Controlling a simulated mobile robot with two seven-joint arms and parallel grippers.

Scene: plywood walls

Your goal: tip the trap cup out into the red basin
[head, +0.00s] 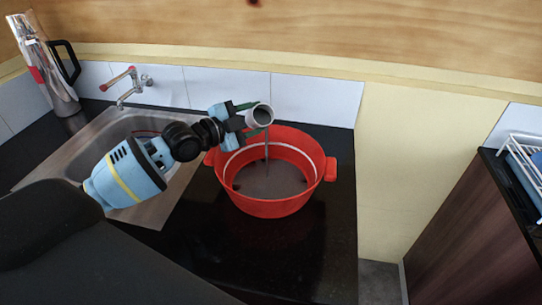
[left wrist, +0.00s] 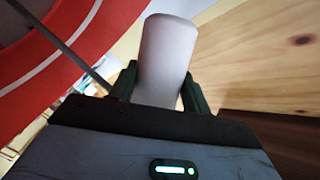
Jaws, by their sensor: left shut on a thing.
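My left gripper (head: 246,117) is shut on the trap cup (head: 261,115), a small grey-white cup. It holds the cup tilted on its side above the back of the red basin (head: 227,185), with the cup's mouth facing the basin side. A thin grey stream (head: 267,148) runs from the cup down into the basin, where greyish liquid (head: 268,182) covers the bottom. In the left wrist view the cup (left wrist: 167,60) sits between the two dark green fingers (left wrist: 158,88), and the basin's red wall (left wrist: 60,60) shows at the left. My right gripper is not in view.
The basin stands on a black counter (head: 300,250) right of a steel sink (head: 95,150) with a red-tipped tap (head: 125,88). A steel flask (head: 45,70) stands at the back left. A dish rack (head: 525,165) is on a cabinet at the far right.

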